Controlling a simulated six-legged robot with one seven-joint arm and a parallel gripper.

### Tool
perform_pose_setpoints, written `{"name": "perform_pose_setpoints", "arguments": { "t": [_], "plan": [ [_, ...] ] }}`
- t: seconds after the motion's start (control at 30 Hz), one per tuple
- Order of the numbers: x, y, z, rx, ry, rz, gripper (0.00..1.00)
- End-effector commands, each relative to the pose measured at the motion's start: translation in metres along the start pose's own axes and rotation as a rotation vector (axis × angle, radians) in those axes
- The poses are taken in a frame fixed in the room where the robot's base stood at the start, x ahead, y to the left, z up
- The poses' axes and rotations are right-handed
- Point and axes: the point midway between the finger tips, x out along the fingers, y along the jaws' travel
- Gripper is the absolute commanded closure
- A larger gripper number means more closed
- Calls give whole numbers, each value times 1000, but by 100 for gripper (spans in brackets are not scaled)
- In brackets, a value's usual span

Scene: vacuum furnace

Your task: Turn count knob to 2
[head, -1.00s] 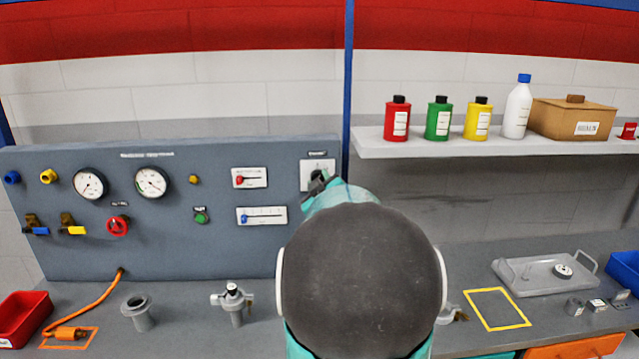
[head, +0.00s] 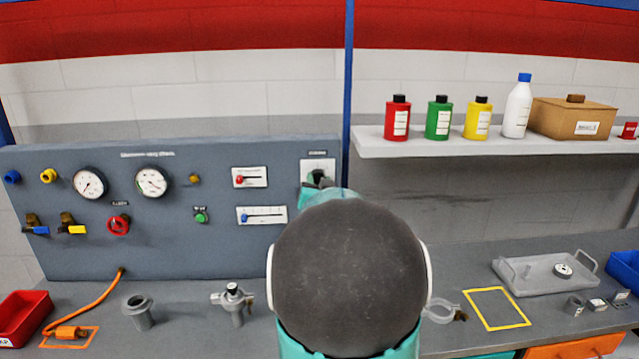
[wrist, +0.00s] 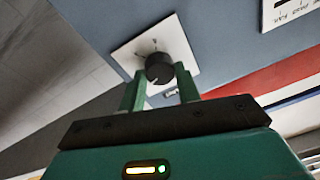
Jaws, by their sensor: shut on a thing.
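The count knob (wrist: 158,67) is a dark round knob on a white square plate (wrist: 135,50) in the wrist view. A pale pointer line shows on the knob's face, and the plate's marks are too small to read. My gripper (wrist: 161,75) has its two green fingers on either side of the knob, shut on it. In the head view the white plate (head: 318,164) sits at the right end of the grey panel. My gripper (head: 318,182) is in front of it there, and my arm hides the plate's lower part.
The panel (head: 120,255) also carries two slider plates left of the knob, a green button (head: 201,215), gauges (head: 151,182) and valves. A shelf (head: 450,147) with bottles is on the right. Fittings stand on the bench below.

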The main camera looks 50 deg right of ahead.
Motion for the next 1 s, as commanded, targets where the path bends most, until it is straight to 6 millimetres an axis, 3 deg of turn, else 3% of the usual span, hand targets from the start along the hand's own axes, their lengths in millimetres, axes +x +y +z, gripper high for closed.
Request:
{"name": "perform_pose_setpoints", "arguments": {
  "t": [0.5,1.0],
  "plan": [
    [0,-1,0,390,24,31,90],
    [0,-1,0,482,29,38,90]
  ]
}}
